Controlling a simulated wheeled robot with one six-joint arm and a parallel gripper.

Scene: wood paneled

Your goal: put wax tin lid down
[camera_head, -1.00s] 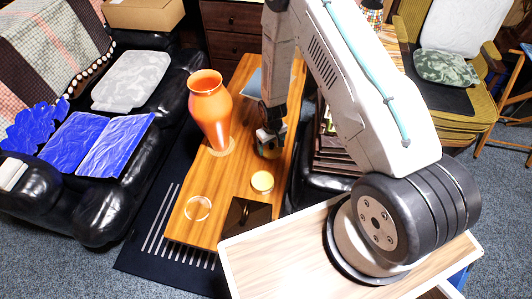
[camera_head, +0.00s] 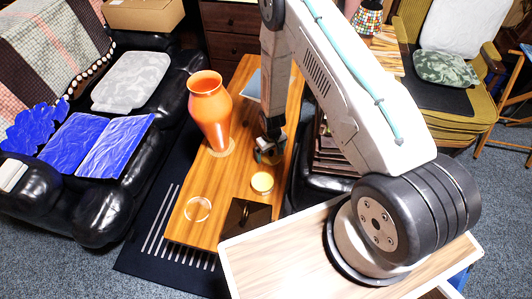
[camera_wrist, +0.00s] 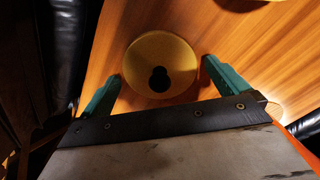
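The wax tin lid (camera_wrist: 148,60) is a round, yellowish disc with a dark mark at its middle. In the wrist view it lies against the wooden table, between and beyond my two fingertips. My gripper (camera_wrist: 162,75) has its green fingers spread wider than the lid, with a gap showing at the right finger. In the head view my gripper (camera_head: 269,153) points down low over the table, largely hiding the lid. The open wax tin (camera_head: 262,183), with a pale yellow top, stands just in front of it; its edge shows in the wrist view (camera_wrist: 245,3).
The wooden table (camera_head: 222,190) also carries a tall orange vase (camera_head: 210,112) left of my gripper, a clear round dish (camera_head: 198,208) and a dark square item (camera_head: 240,218) at the near end. Black leather seating (camera_head: 98,208) flanks the table.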

